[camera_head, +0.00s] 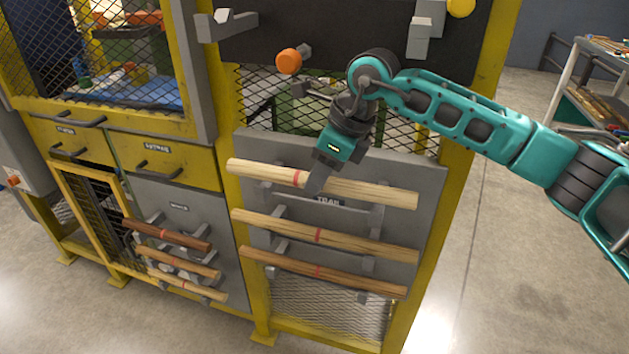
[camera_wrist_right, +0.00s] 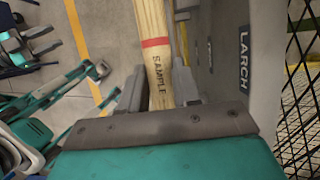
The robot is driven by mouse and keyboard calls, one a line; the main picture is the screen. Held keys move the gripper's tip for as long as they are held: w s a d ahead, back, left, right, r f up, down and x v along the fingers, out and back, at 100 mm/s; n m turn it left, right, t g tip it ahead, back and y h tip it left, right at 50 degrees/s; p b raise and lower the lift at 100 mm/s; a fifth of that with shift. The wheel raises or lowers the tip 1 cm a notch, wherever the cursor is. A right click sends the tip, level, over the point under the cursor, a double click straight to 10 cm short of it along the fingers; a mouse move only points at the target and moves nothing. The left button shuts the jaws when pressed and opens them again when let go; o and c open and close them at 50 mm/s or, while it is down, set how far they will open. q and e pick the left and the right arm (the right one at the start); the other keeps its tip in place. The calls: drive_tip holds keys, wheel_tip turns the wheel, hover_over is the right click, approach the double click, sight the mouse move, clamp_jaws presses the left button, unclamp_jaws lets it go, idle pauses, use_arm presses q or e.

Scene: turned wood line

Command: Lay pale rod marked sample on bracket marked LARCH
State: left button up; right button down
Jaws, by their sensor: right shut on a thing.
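The pale rod marked sample (camera_head: 372,191) is the top, thick rod in front of the grey panel, with a red band left of my grip. My right gripper (camera_head: 318,182) comes down from above and is shut on it near its middle. In the right wrist view the rod (camera_wrist_right: 154,55) shows its SAMPLE lettering and red band between the fingers. The LARCH label (camera_wrist_right: 244,58) is on the panel beside the rod there. The LARCH bracket is hidden by rod and gripper, and I cannot tell whether the rod touches it. My left gripper is out of view.
Two thinner rods, a middle one (camera_head: 350,240) and a lower brown one (camera_head: 350,279), lie on brackets below. Several small rods (camera_head: 165,234) are on a panel at left. An orange knob (camera_head: 288,61) and mesh are above. Open floor (camera_head: 500,230) is at right.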

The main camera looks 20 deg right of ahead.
drive_tip(key=shift+w+d, duration=0.45)
drive_tip(key=shift+w, duration=0.35)
drive_tip(key=shift+w+d+f+b, duration=0.1)
drive_tip(key=shift+f+b, duration=0.25)
drive_tip(key=shift+f, duration=0.15)
drive_tip(key=shift+f+b, duration=0.55)
drive_tip(key=shift+f, duration=0.3)
unclamp_jaws()
